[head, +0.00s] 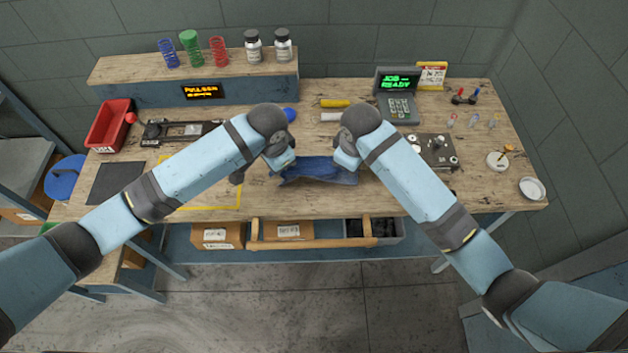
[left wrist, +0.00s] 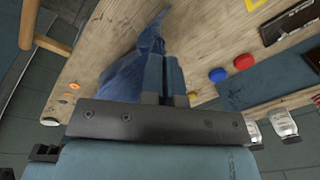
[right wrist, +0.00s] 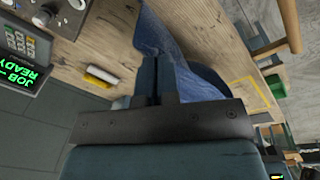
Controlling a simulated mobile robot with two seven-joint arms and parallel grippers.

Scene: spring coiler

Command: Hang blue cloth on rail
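The blue cloth (head: 318,172) is bunched and creased between my two grippers, near the front middle of the workbench. My left gripper (head: 282,167) is at its left end, and my right gripper (head: 347,165) is at its right end. In the left wrist view the fingers are nearly together with cloth (left wrist: 125,75) beside and behind them. In the right wrist view the fingers are together against the cloth (right wrist: 155,35). Both look shut on it, though the pinched edges are hidden. The wooden rail (head: 310,243) runs below the bench's front edge.
Cardboard boxes (head: 217,236) and a grey bin (head: 385,232) sit on the shelf behind the rail. A yellow cylinder (head: 335,103) and the job terminal (head: 398,95) are beyond the cloth. A machine plate (head: 433,150) is to the right.

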